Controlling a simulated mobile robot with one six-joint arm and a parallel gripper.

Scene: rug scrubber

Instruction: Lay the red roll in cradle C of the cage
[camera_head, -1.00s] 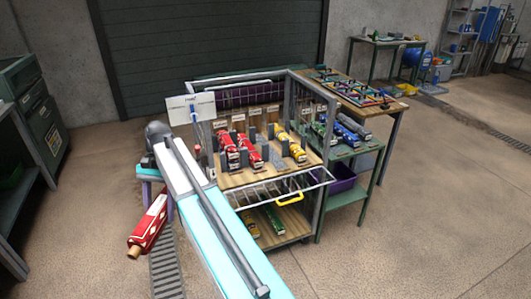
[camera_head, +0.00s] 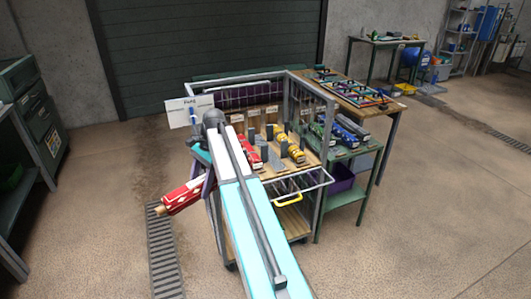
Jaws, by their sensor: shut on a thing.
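A red roll (camera_head: 184,196) with white marks and a tan end is held in my gripper (camera_head: 207,182), left of the cage and tilted. My gripper is shut on it, partly hidden by my arm. The wire cage (camera_head: 328,130) has a wooden shelf with grey dividers forming cradles and small labels behind, too small to read, so I cannot tell which is cradle C. A red roll (camera_head: 253,160) lies on the shelf, partly behind my arm. A yellow roll (camera_head: 292,148) lies right of it. My arm hides the shelf's left part.
A green side table (camera_head: 352,150) with green, blue and grey rolls stands against the cage's right. A wooden table (camera_head: 345,90) is behind it. A white sign (camera_head: 186,110) stands at the cage's left corner.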

